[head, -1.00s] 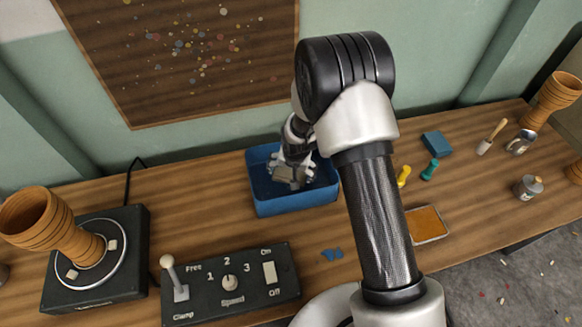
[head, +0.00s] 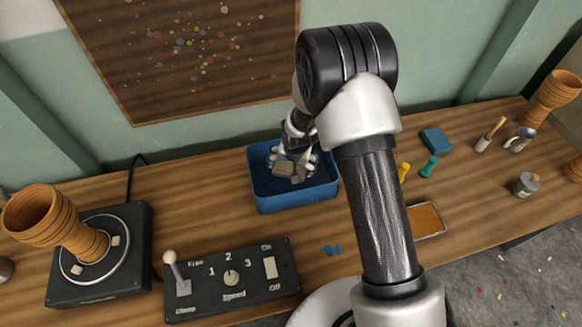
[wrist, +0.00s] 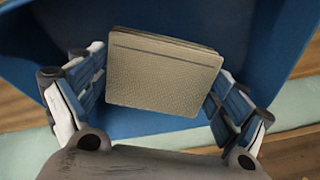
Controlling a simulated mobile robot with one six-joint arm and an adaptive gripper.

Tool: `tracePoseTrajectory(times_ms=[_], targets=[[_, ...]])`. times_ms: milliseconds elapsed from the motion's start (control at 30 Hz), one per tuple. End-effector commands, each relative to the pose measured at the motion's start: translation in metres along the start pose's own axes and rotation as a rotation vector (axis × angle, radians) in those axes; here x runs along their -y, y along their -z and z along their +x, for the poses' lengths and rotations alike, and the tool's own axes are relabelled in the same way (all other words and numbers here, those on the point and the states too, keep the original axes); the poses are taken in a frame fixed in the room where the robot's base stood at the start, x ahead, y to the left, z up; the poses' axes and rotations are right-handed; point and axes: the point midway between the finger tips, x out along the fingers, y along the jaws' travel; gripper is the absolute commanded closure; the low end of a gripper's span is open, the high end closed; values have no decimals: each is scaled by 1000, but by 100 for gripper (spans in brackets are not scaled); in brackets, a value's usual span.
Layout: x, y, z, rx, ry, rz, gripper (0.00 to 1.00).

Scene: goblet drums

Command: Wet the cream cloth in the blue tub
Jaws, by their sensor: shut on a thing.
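The blue tub (head: 297,194) stands on the bench against the wall, left of my arm. My gripper (head: 291,163) points down at the tub's opening. The cream cloth (head: 286,171) is a folded, greyish-tan pad between the fingers. In the wrist view the cloth (wrist: 165,72) sits between both fingers of my gripper (wrist: 160,95), with the tub's blue inside (wrist: 235,35) around it. My gripper is shut on the cloth. I cannot tell whether the cloth is wet or touches the tub's floor.
A control box (head: 231,279) with a lever and switches stands in front of the tub. A goblet drum (head: 55,225) rests on a turntable at left. A blue block (head: 436,141), an orange-topped tray (head: 426,220) and a tin (head: 525,184) lie to the right.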

Motion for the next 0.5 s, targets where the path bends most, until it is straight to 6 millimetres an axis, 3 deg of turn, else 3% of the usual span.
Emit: tracePoseTrajectory(times_ms=[500], targets=[[6, 12, -42, -1, 1, 0, 28]])
